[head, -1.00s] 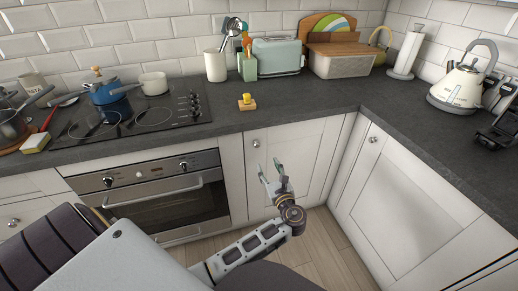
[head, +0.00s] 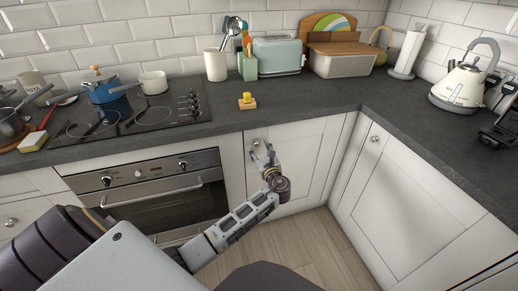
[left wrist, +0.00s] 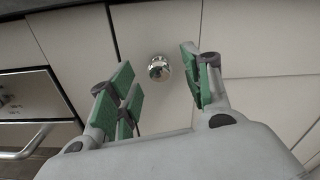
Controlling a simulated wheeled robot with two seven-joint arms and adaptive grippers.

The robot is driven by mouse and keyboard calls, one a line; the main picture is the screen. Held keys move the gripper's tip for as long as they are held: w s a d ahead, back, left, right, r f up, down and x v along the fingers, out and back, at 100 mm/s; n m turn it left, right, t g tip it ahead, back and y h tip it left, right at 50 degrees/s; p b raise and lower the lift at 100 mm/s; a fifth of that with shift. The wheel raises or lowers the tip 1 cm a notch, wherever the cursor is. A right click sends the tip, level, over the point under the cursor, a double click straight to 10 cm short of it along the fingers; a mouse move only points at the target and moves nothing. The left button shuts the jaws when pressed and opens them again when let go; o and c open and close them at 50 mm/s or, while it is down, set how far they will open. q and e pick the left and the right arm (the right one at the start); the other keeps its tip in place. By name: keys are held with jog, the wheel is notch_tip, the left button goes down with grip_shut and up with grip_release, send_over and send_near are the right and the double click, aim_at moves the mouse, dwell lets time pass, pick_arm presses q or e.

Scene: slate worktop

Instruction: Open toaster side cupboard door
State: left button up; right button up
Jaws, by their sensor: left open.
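The white cupboard door (head: 309,165) below the toaster (head: 277,56) is shut, flush with its frame. Its round metal knob (left wrist: 159,68) shows clearly in the left wrist view, near the door's upper left corner. My left gripper (head: 262,151) is in front of this knob. In the left wrist view, its green-padded fingers (left wrist: 160,80) are open, with the knob in line with the gap between them. Nothing is held. In the head view the fingers partly cover the knob. My right gripper is not in view.
The oven (head: 155,195) with its bar handle is left of the door. A second white cupboard door (head: 405,205) with a knob (head: 374,139) meets the corner at right. The worktop edge runs above. The wooden floor (head: 290,245) in front is clear.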

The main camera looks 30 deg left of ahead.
pick_arm(q)
jog(key=shift+w+a, duration=0.45)
jog(key=shift+a, duration=0.1)
grip_shut()
